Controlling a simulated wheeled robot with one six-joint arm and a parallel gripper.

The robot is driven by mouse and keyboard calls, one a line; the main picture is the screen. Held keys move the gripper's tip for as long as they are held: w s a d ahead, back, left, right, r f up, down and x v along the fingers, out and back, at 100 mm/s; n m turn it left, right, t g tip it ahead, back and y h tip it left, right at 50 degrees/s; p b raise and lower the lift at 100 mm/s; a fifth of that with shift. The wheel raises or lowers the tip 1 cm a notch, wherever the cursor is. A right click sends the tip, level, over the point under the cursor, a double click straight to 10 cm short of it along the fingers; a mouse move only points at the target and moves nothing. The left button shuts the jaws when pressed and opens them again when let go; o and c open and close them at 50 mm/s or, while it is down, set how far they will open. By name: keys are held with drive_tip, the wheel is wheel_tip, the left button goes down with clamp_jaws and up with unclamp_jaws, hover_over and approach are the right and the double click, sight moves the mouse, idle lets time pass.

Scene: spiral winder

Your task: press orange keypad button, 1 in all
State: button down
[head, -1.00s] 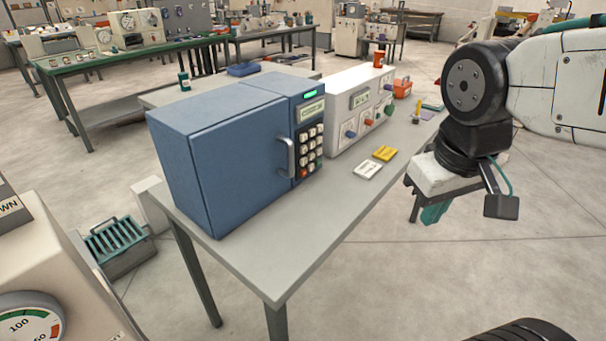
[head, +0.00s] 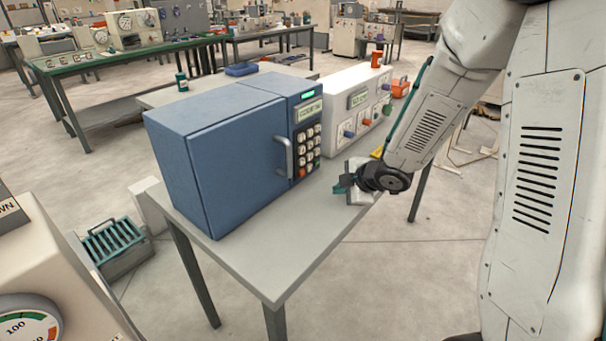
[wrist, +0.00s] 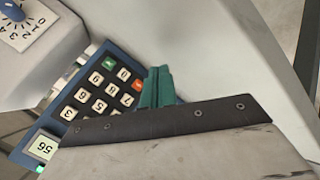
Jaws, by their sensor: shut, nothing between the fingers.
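The blue machine (head: 225,150) stands on the grey table, with a keypad (head: 307,145) of white keys on the right of its front.
A white box with knobs (head: 345,105) stands behind the blue machine. The machine's door handle (head: 283,157) sticks out left of the keypad. My arm partly hides a yellow block (head: 377,152). The table's front part (head: 275,255) is clear.

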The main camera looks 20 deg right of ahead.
sight(302, 173)
idle(0.3)
drive_tip(key=shift+w+a, duration=0.9)
drive_tip(key=shift+w, duration=0.3)
drive_tip(key=shift+w+a, duration=0.85)
drive_tip(key=shift+w, duration=0.35)
drive_tip(key=shift+w+a, duration=0.9)
drive_tip(key=shift+w, duration=0.3)
drive_tip(key=shift+w, duration=0.1)
drive_tip(key=shift+w+a, duration=0.25)
drive_tip(key=shift+w+a, duration=0.25)
drive_tip(key=shift+w, duration=0.05)
idle(0.4)
drive_tip(key=shift+s+d, duration=0.5)
drive_tip(key=shift+s, duration=0.15)
